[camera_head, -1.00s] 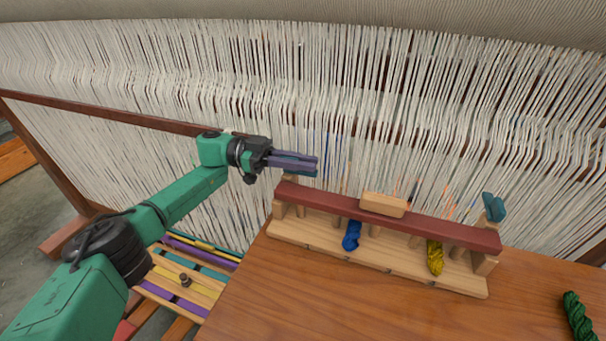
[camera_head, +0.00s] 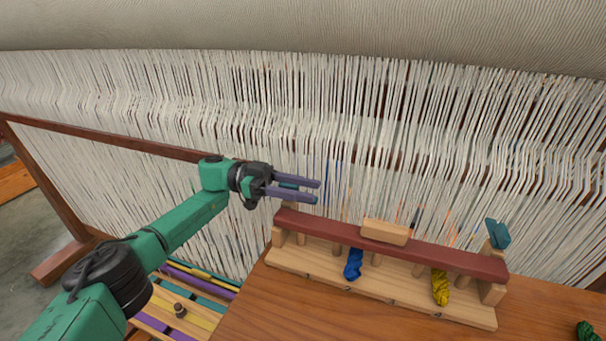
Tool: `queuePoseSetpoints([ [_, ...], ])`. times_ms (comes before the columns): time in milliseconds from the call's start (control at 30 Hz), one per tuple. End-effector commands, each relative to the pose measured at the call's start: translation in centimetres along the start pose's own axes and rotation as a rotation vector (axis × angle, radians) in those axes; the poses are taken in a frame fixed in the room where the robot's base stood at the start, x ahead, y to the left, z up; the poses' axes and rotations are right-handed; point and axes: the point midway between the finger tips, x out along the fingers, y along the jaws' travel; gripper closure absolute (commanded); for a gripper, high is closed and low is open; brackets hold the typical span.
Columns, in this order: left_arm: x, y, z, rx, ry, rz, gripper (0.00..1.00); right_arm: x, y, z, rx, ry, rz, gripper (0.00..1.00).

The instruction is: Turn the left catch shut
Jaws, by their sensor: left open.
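The rack (camera_head: 300,262) is a wooden stand with a dark red bar (camera_head: 450,258) along its top. The left catch (camera_head: 290,187), a teal piece at the rack's left end, shows only in part between the purple fingers of my left gripper. My left gripper (camera_head: 312,191) is open, with its fingers pointing right, around or just over the catch. I cannot tell whether they touch it. The right catch (camera_head: 497,233), also teal, stands tilted up at the rack's right end. My right gripper is not in view.
A blue skein (camera_head: 353,265) and a yellow skein (camera_head: 440,288) hang in the rack. A green skein (camera_head: 588,332) lies at the lower right. White loom threads (camera_head: 420,130) rise behind the rack. The wooden table (camera_head: 330,315) in front is mostly clear.

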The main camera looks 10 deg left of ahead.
Motion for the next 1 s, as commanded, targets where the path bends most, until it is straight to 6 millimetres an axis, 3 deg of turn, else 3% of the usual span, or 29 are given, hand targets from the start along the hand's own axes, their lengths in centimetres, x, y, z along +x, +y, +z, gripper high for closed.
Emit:
queuePoseSetpoints([
  [267,0.0,0.0,-1.8,0.002,0.0,0.0,0.55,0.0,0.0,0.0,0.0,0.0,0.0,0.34],
  [567,0.0,0.0,-8.8,0.006,0.0,0.001,0.55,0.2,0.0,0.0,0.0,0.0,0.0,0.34],
  [833,0.1,0.0,-16.6,0.004,0.0,0.0,0.55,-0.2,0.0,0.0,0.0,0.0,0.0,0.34],
  [1000,0.1,0.0,-19.6,0.001,0.0,0.0,0.55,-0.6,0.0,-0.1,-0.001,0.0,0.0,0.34],
])
